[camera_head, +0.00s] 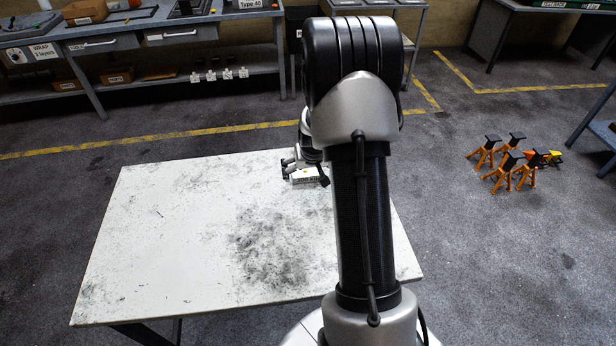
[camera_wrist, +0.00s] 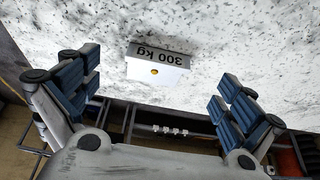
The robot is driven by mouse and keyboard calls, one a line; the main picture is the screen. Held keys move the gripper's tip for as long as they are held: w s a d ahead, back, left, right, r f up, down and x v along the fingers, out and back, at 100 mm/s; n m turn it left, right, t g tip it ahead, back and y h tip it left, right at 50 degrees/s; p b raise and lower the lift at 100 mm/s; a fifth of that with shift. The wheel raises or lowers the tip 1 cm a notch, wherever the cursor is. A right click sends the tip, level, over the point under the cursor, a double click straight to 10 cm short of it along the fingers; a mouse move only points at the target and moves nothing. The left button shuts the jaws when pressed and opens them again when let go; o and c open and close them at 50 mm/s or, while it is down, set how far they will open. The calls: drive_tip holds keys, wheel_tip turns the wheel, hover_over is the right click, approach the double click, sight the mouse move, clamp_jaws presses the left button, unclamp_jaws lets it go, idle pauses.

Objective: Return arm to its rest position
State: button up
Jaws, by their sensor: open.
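My arm (camera_head: 362,220) reaches out over the white table, bent at the elbow, and hides part of the tabletop. My gripper (camera_head: 290,167) is near the table's far edge, partly hidden behind the arm. In the wrist view my gripper (camera_wrist: 158,86) has its two blue-padded fingers wide apart with nothing held. A small white block (camera_head: 307,176) marked "300 kg" sits on the table beside the gripper. In the wrist view the block (camera_wrist: 157,68) lies ahead of the gap between the fingers, apart from both, with a small orange-yellow spot on it.
The worn white table (camera_head: 150,250) is otherwise bare where visible. Several orange jack stands (camera_head: 505,160) stand on the floor at right, with a small yellow-red object (camera_head: 553,157) among them. A grey workbench (camera_head: 120,40) runs along the back left. Open floor lies between.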

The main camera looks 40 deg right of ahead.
drive_tip(key=v, duration=0.6)
drive_tip(key=shift+r, duration=0.1)
drive_tip(key=s+a+r+n+y, duration=0.1)
drive_tip(key=s+a+r+n, duration=0.35)
drive_tip(key=a+r, duration=1.15)
drive_tip(key=s+a+r+n, duration=0.1)
drive_tip(key=s+a, duration=0.5)
drive_tip(key=s, duration=0.3)
drive_tip(key=s+a+r+n+y, duration=0.1)
drive_tip(key=s+a+r, duration=0.1)
drive_tip(key=s+a, duration=0.4)
drive_tip(key=s, duration=0.3)
drive_tip(key=shift+s+a+r+t, duration=0.3)
drive_tip(key=shift+a, duration=0.1)
